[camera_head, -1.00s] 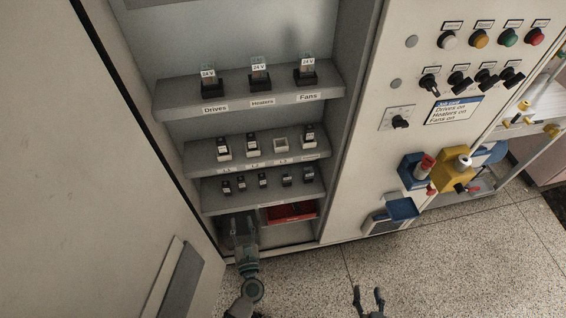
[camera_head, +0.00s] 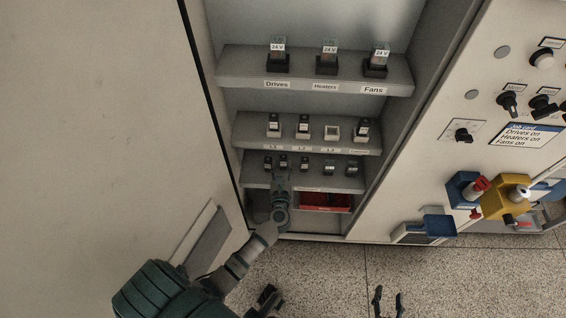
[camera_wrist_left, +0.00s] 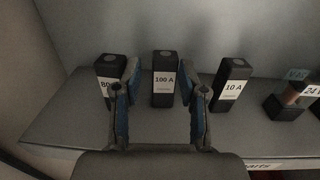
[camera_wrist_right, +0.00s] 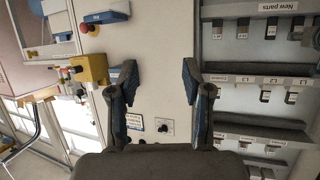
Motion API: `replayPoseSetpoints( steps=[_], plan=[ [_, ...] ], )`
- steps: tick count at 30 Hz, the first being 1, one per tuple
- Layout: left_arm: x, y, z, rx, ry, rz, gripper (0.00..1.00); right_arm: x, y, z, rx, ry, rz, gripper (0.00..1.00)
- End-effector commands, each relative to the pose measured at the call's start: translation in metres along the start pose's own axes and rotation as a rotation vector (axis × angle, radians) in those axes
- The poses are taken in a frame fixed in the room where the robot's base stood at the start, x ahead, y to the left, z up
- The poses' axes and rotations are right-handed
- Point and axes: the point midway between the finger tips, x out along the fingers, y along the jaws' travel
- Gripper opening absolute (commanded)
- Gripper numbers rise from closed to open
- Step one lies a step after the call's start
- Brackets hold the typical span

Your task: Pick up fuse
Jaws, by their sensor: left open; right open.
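Several black fuses stand upright on the lower shelf (camera_head: 250,183) of the cabinet. In the left wrist view, a 100 A fuse (camera_wrist_left: 164,84) stands centred between the fingers of my left gripper (camera_wrist_left: 160,80). A fuse whose label is partly hidden (camera_wrist_left: 107,68) stands just left of the left finger, and a 10 A fuse (camera_wrist_left: 231,88) stands to the right. My left gripper (camera_head: 281,182) is open and empty at the lower shelf; I cannot tell whether it touches the 100 A fuse. My right gripper (camera_head: 388,300) is open and empty over the floor.
The shelf above holds black fuses (camera_head: 303,126) in white holders; the L3 holder (camera_head: 332,133) is empty. Relays (camera_head: 327,57) stand on the top shelf. A red bin (camera_head: 326,201) is below. The cabinet door (camera_head: 100,120) is on the left, the control panel (camera_head: 480,130) on the right.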

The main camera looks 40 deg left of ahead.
Motion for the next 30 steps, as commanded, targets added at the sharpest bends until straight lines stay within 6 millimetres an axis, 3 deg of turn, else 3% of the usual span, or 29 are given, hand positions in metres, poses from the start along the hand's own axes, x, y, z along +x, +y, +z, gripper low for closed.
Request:
replayPoseSetpoints(
  steps=[6, 14, 19, 30],
  plan=[
    [0.030, -0.003, -0.001, 0.004, -0.001, 0.000, 0.42, 0.003, -0.001, -0.012, 0.002, 0.088, -0.007, 0.49],
    [0.034, -0.001, -0.001, 0.001, 0.001, 0.000, 0.42, 0.002, -0.003, -0.015, 0.001, 0.099, -0.006, 0.49],
    [0.034, -0.001, -0.001, 0.001, 0.001, 0.000, 0.02, 0.004, -0.002, -0.015, 0.001, 0.096, -0.006, 0.49],
    [0.034, -0.001, -0.001, 0.001, 0.002, 0.000, 0.00, 0.004, -0.002, -0.015, 0.002, 0.092, -0.005, 0.49]
  ],
)
